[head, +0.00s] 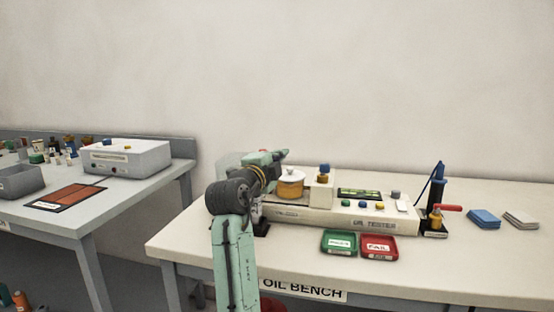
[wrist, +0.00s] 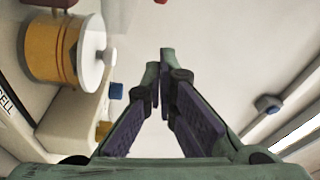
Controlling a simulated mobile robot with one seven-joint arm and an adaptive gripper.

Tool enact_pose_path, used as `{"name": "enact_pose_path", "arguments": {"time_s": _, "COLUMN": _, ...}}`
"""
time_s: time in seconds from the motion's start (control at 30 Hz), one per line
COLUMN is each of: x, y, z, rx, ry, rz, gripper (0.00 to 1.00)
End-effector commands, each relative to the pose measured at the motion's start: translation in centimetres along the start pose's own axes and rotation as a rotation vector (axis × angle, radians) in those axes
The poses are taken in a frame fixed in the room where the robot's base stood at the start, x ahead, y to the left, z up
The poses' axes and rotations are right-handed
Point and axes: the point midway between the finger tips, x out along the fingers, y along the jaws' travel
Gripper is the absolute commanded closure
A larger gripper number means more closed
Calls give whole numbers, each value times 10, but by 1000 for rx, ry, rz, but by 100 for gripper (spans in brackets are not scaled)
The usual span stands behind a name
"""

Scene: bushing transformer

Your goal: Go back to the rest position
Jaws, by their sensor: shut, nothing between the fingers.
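My gripper (wrist: 160,62) fills the lower middle of the wrist view, its two dark fingers closed together at the tips with nothing between them. In the head view my arm reaches up over the left end of the oil bench (head: 480,270), and the fingertips are hard to make out there. The yellow oil cell with a white lid (head: 290,184) sits on the oil tester (head: 340,218), just right of my wrist. In the wrist view the yellow cell (wrist: 50,48) is at upper left, apart from the fingers.
A green tray (head: 339,242) and a red tray (head: 378,246) lie in front of the tester. A blue pump with a red handle (head: 437,200) and blue pads (head: 483,219) are to the right. A second bench (head: 120,205) with a grey box (head: 125,157) stands left, across a gap.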

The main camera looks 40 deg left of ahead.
Motion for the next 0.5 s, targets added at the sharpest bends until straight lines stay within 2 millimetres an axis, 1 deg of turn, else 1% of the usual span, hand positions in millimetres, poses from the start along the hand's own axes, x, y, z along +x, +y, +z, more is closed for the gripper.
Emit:
{"name": "enact_pose_path", "arguments": {"time_s": 0.03, "x": -12, "y": 4, "z": -1, "rx": 4, "ry": 1, "rz": -1, "gripper": 100}}
{"name": "enact_pose_path", "arguments": {"time_s": 0.2, "x": -41, "y": 3, "z": -1, "rx": 1, "ry": 3, "rz": 0, "gripper": 100}}
{"name": "enact_pose_path", "arguments": {"time_s": 0.33, "x": -54, "y": 2, "z": -1, "rx": 1, "ry": 3, "rz": 1, "gripper": 100}}
{"name": "enact_pose_path", "arguments": {"time_s": 0.5, "x": -58, "y": 1, "z": -2, "rx": 0, "ry": 3, "rz": 2, "gripper": 100}}
